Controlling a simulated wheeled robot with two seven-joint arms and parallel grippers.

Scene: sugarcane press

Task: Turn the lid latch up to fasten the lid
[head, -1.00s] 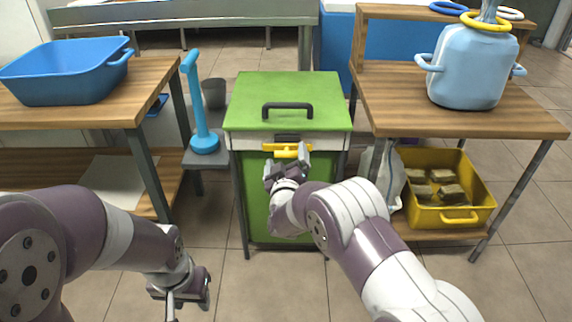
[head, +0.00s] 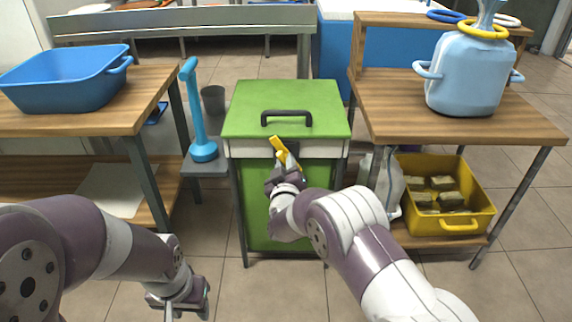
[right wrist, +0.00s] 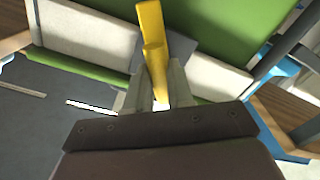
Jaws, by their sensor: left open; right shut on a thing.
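The yellow lid latch (head: 280,148) is on the front of the green machine, just below the edge of its green lid (head: 283,105). The latch is tilted, its upper end leaning to the left in the head view. The lid lies flat and closed, with a black handle (head: 286,117) on top. My right gripper (head: 285,172) is shut on the latch; the right wrist view shows the yellow latch (right wrist: 152,40) between the two fingers (right wrist: 158,92). My left gripper (head: 183,304) is open and empty, low at the bottom left, away from the machine.
A table with a blue basin (head: 68,82) stands at the left, and a blue plunger-like tool (head: 200,120) beside the machine. A table at the right bears a light blue jug (head: 468,75). Below it is a yellow crate (head: 452,222) with several brownish blocks.

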